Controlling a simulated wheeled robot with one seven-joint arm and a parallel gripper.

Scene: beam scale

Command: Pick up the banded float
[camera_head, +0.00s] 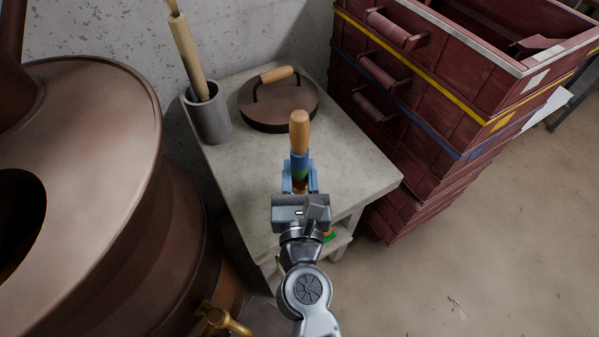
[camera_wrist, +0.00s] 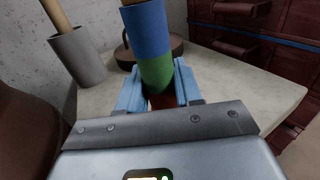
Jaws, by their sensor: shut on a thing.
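The banded float (camera_head: 300,160) has a pale wooden knob-like top and blue, green and dark red bands below it. In the wrist view its blue and green body (camera_wrist: 151,45) stands between my fingers, leaning slightly. My gripper (camera_head: 300,182) has light blue fingers, and they are shut on the float's lower part. In the wrist view my gripper (camera_wrist: 160,90) has one finger on each side of the float. The float's bottom end is hidden by my gripper. I cannot tell whether it touches the table.
The grey table (camera_head: 250,175) carries a round lid (camera_head: 270,118) with a wooden handle and a grey pot (camera_head: 208,115) holding a wooden rod. Dark red stacked crates (camera_head: 420,90) stand at the right. A big copper vessel (camera_head: 110,130) stands close at the left.

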